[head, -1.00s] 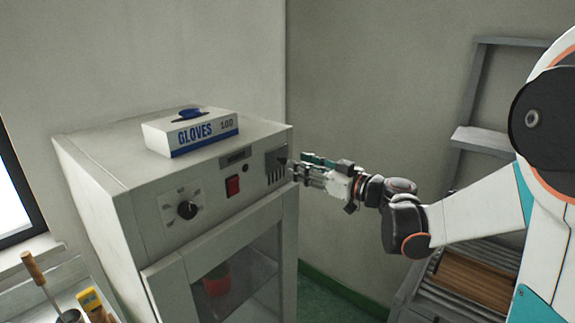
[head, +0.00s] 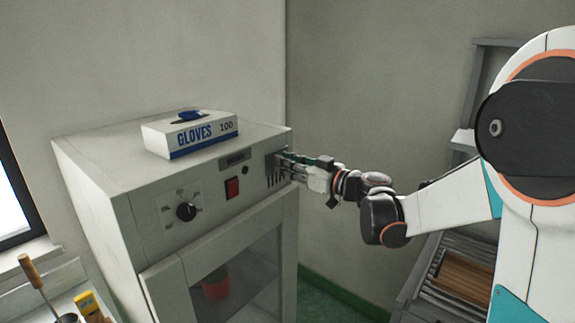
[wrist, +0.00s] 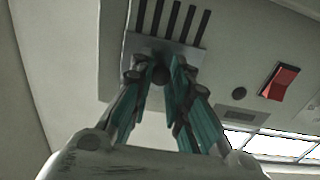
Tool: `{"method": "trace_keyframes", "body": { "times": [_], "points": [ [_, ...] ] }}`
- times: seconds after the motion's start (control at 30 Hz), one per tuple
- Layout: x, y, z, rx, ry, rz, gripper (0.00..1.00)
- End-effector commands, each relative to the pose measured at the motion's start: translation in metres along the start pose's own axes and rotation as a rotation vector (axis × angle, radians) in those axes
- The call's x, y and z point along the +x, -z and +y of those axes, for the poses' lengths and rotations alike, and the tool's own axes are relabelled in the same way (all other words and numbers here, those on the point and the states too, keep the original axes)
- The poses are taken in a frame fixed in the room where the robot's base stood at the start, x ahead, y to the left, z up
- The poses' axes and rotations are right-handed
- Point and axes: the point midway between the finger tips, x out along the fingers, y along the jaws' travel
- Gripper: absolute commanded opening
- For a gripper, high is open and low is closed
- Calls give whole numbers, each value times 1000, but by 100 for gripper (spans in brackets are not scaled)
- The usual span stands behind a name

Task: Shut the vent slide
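The vent (head: 272,180) is a plate with dark slots at the upper right of the cabinet's front. In the wrist view the vent plate (wrist: 200,55) shows several open dark slots and a small dark knob (wrist: 161,75), which looks like the slide's grip. My gripper (head: 284,161) is at the vent, coming from the right. In the wrist view its fingertips (wrist: 158,68) stand apart, one on each side of the knob. I cannot tell whether they touch it. In the head view the fingers hide part of the vent.
The cabinet (head: 130,185) has a red switch (head: 232,188) and a dial (head: 186,211) left of the vent, with a glass door below. A glove box (head: 190,137) sits on top. A grey ladder (head: 425,262) stands at the right, behind my arm.

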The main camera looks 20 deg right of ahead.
Motion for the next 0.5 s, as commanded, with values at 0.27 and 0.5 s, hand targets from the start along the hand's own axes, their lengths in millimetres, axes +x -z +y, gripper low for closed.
{"method": "trace_keyframes", "body": {
  "times": [0.27,0.5],
  "points": [
    [0,-18,0,0,0,0,0],
    [0,-53,0,0,0,0,0]
  ]
}}
